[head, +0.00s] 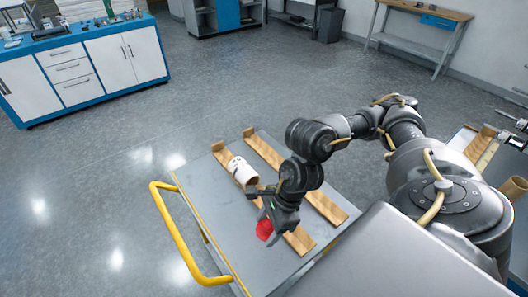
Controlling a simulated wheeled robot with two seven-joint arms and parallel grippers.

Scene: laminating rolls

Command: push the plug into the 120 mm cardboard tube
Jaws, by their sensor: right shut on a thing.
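A red plug (264,230) is at the fingertips of my right gripper (268,217), which is shut on it. The gripper points down over the grey top of a cart and hides part of the plug. A short white tube (243,172) with dark marks lies on a wooden cradle rail (223,156), up and left of the gripper and apart from the plug. Its print and size are too small to read, and its near end is partly hidden by the gripper.
The cart top (205,200) also carries a second wooden rail (262,150), empty where seen. A yellow handle (170,235) stands at its left. A brown tube (515,188) and more wooden pieces are at the right edge. Open floor surrounds the cart's far side.

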